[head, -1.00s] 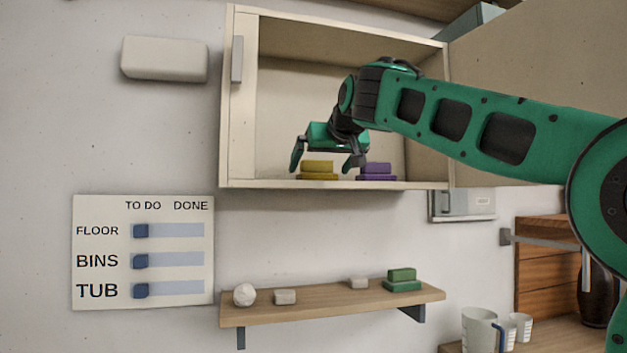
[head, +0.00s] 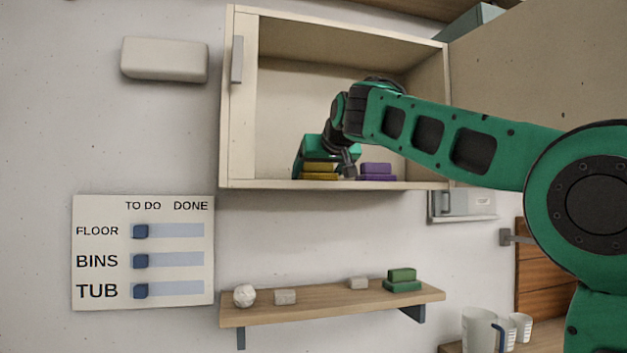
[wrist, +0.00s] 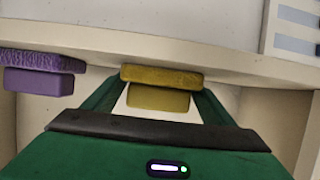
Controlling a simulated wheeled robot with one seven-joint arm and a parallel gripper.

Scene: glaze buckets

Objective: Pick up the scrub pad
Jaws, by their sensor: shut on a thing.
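A yellow two-layer scrub pad (head: 320,176) sits on the floor of the open wall cabinet, near its front edge. My gripper (head: 323,171) reaches down over it, with one finger at each side. In the wrist view the yellow pad (wrist: 160,96) lies between the two green fingers, and my gripper (wrist: 158,88) is shut on it. The pad appears to be still at the cabinet floor. A purple two-layer pad (head: 376,171) sits just right of it, apart from my gripper; it also shows at the left of the wrist view (wrist: 35,80).
The cabinet (head: 236,120) has a side wall at left and an open door (head: 540,90) at right, close to my arm. Below, a wooden shelf (head: 325,300) holds a green two-layer pad (head: 402,281) and small pale objects. Mugs (head: 480,330) stand at lower right.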

